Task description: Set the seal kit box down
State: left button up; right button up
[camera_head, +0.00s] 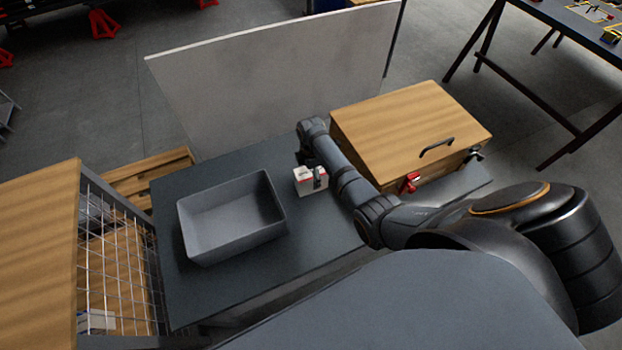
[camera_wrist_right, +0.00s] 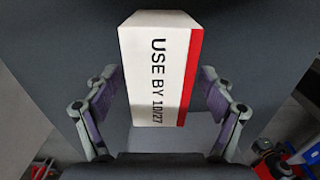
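The seal kit box (camera_head: 311,180) is small and white with a red band. In the head view it is at the dark grey table (camera_head: 315,232), just right of the grey bin. In the right wrist view the box (camera_wrist_right: 155,70) fills the space between the fingers, its "USE BY 10/27" face towards the camera. My right gripper (camera_wrist_right: 161,92) has a finger against each side of it. In the head view the gripper (camera_head: 318,175) is partly hidden by the box. I cannot tell whether the box's underside touches the table. My left gripper is not in view.
An open grey bin (camera_head: 232,218) stands left of the box. A wooden chest (camera_head: 405,130) with a dark handle stands to the right, and a pale upright panel (camera_head: 275,80) behind. A wire-mesh crate (camera_head: 118,262) is at left. The table's front part is clear.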

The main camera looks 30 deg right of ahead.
jog(key=c, duration=1.4)
